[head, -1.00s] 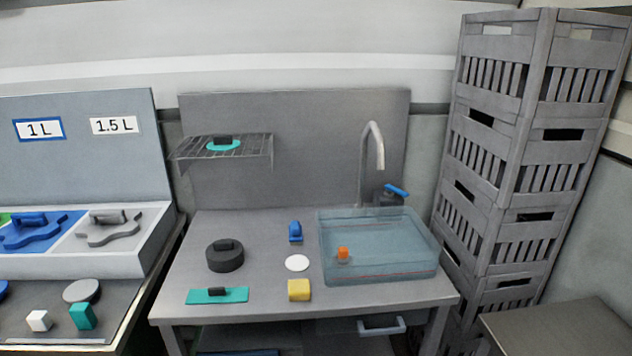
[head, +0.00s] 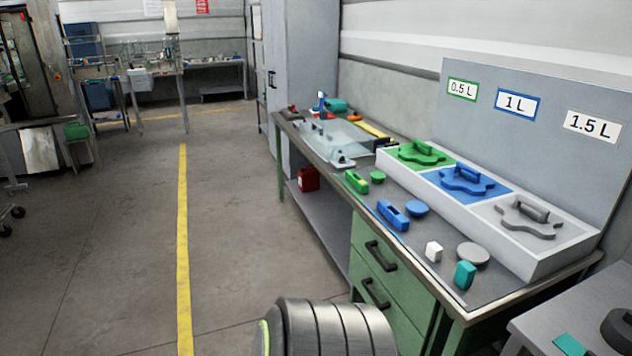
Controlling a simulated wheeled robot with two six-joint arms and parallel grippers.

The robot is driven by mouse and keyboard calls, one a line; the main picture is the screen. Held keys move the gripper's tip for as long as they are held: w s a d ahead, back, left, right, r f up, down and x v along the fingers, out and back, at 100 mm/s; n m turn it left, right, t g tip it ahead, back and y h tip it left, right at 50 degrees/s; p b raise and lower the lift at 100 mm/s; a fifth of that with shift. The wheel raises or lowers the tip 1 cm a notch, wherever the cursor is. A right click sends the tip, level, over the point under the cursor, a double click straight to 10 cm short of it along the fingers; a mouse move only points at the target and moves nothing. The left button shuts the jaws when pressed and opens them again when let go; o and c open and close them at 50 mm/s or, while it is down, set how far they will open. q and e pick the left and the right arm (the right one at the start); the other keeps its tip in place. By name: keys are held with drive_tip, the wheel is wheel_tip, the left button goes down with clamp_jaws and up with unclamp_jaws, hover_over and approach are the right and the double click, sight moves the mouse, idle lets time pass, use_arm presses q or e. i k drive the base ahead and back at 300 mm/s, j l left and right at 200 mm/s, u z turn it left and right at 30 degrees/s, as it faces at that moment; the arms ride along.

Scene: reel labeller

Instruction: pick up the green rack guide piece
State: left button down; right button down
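A green guide piece (head: 421,153) with a wavy outline and a raised handle lies in the green compartment of the white rack (head: 548,264), at the rack's far end under the 0.5 L label. A green block-like piece (head: 356,182) and a small green disc (head: 377,177) lie on the bench in front of the rack. Neither of my grippers shows in the head view. A ribbed grey part at the bottom centre appears to be part of my arm.
The rack also holds a blue piece (head: 465,180) and a grey piece (head: 527,217). Blue, white and teal pieces lie along the front of the bench (head: 493,292). A clear machine part (head: 338,140) stands at its far end. The floor (head: 240,220) left of the bench is open.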

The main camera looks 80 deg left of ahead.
sight(361, 184)
drive_tip(key=u, duration=2.5)
drive_tip(key=z, duration=0.3)
drive_tip(key=i+j+z, duration=0.4)
drive_tip(key=i, duration=0.15)
drive_tip(key=i+j+z, duration=0.45)
drive_tip(key=i, duration=0.1)
